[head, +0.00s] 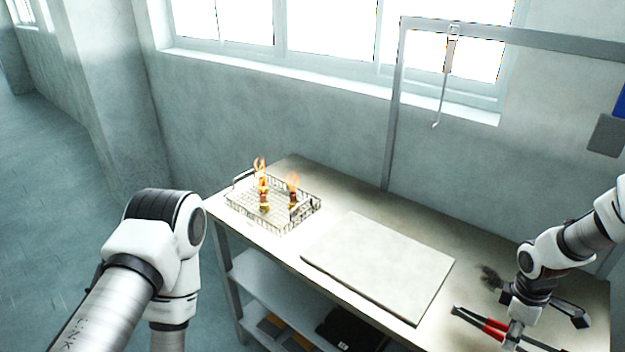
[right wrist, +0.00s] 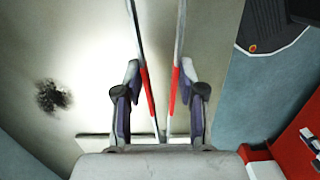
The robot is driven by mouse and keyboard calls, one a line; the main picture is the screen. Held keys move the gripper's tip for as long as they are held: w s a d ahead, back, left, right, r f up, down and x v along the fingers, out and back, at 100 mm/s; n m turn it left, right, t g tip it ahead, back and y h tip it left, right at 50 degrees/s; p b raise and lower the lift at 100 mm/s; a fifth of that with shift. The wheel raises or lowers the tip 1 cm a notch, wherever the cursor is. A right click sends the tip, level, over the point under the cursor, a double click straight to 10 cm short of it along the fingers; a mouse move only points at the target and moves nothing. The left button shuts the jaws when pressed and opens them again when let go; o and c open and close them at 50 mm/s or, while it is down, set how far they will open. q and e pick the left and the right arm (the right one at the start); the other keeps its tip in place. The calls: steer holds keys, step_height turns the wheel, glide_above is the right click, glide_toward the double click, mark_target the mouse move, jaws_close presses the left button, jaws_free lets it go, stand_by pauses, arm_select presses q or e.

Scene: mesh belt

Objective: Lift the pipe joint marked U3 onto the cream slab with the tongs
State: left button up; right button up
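A wire basket (head: 312,208) stands at the table's far left corner. In it are two small brownish pipe joints, a left one (head: 264,199) and a right one (head: 293,196), with flames at their tops; their marks are too small to read. The cream slab (head: 375,262) lies flat and bare on the table. My left gripper is out of view.
A dark scorch mark (head: 490,277) is on the table near the tongs. A metal frame (head: 395,110) behind the table carries a hanging hooked rod (head: 441,95). Dark items (head: 350,330) lie on the lower shelf. The table between slab and scorch mark is clear.

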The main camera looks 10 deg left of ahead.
arm_select(q)
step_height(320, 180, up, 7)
steer(key=p, duration=0.6)
arm_select(e)
step_height(320, 180, up, 8)
steer(key=shift+r, duration=0.15)
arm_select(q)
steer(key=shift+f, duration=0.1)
arm_select(e)
steer(key=a+f+m+b, duration=0.2)
steer(key=a+m+b, duration=0.1)
steer(key=a+b, duration=0.1)
steer(key=s+a+f+m+b, duration=0.1)
steer(key=a+f+m+b, duration=0.1)
steer(key=a, duration=0.4)
steer(key=a+f+m+b, duration=0.3)
steer(key=a+m+b, duration=0.2)
steer(key=m, duration=0.1)
steer(key=shift+s+a+f+g+y+b, duration=0.1)
steer(key=shift+s+a+g+y+b, duration=0.05)
steer(key=shift+s+g+y+b, duration=0.2)
steer(key=shift+a+m, duration=0.25)
steer(key=shift+m, duration=0.15)
steer(key=shift+s+d+r, duration=0.15)
steer(key=shift+d+r, duration=0.05)
steer(key=shift+d, duration=0.05)
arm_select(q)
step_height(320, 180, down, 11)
arm_select(e)
steer(key=shift+a, duration=0.1)
